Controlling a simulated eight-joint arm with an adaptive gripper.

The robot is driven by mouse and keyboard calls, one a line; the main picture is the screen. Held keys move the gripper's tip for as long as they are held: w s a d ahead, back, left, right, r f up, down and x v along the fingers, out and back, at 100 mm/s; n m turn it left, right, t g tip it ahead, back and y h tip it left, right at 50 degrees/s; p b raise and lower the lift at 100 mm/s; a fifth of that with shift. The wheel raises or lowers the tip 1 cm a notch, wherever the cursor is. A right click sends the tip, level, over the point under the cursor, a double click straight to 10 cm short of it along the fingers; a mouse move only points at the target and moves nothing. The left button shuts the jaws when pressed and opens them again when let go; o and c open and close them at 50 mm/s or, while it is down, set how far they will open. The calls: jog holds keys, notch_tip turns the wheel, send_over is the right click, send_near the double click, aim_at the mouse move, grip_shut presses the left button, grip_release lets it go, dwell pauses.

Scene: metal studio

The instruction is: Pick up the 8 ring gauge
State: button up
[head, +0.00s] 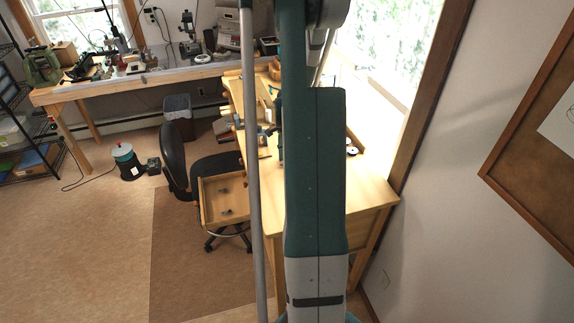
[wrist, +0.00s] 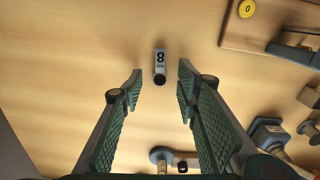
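The ring gauge marked 8 (wrist: 160,60) shows in the wrist view as a small grey piece with a black number label and a dark round end. It rests on the pale wooden bench top (wrist: 80,60). My gripper (wrist: 160,68) is open, its two green-padded fingers apart on either side of the gauge in the picture. Bare gaps show between the gauge and both fingers, and nothing is held. I cannot tell the height of the fingertips above the wood. In the head view my arm hides the gripper and the gauge.
Several dark-and-wood tools lie at right, and another round-headed tool (wrist: 161,156) lies between the finger bases. The bench left of the gauge is clear. An open drawer (head: 222,184) juts from the workbench (head: 362,190).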

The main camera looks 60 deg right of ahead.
jog(key=shift+f, duration=0.4)
jog(key=shift+c, duration=0.6)
jog(key=c, duration=0.7)
